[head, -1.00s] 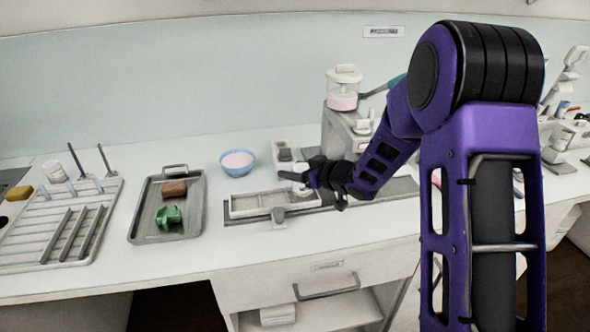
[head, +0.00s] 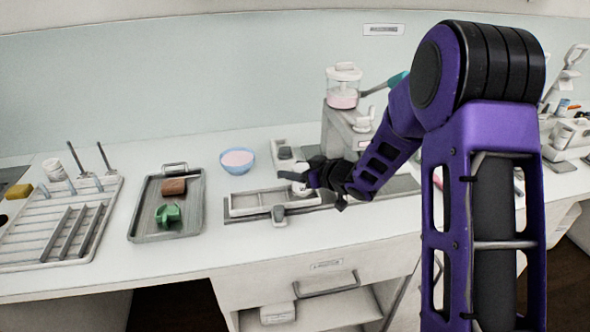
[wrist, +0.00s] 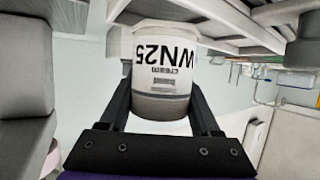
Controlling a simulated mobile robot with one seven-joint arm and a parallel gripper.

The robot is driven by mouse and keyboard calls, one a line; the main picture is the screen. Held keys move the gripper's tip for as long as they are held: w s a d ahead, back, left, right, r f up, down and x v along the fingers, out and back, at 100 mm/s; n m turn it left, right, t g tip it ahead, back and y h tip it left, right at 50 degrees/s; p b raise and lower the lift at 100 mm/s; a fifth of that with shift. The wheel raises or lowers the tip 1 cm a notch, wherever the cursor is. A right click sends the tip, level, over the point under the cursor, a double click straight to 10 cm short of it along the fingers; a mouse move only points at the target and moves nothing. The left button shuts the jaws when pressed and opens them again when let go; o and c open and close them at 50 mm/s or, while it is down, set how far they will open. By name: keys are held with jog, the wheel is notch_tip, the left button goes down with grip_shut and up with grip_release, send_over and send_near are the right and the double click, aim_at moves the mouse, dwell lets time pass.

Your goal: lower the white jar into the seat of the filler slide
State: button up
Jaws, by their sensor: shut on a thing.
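Only a small white part of the jar (head: 301,189) shows there, below the fingers. The seat is hidden by my gripper, and I cannot tell whether the jar touches it.
A blue bowl (head: 249,168) of pink cream stands behind the slide. A grey tray (head: 139,226) with a brown block and a green piece lies to the left. The mill (head: 337,135) stands behind my arm. Bare worktop lies in front of the slide.

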jog(key=shift+f, duration=0.25)
jog(key=shift+f+b, duration=0.35)
jog(key=shift+b, duration=0.05)
jog(key=shift+f, duration=0.35)
dwell(0.8)
jog(key=o, duration=1.4)
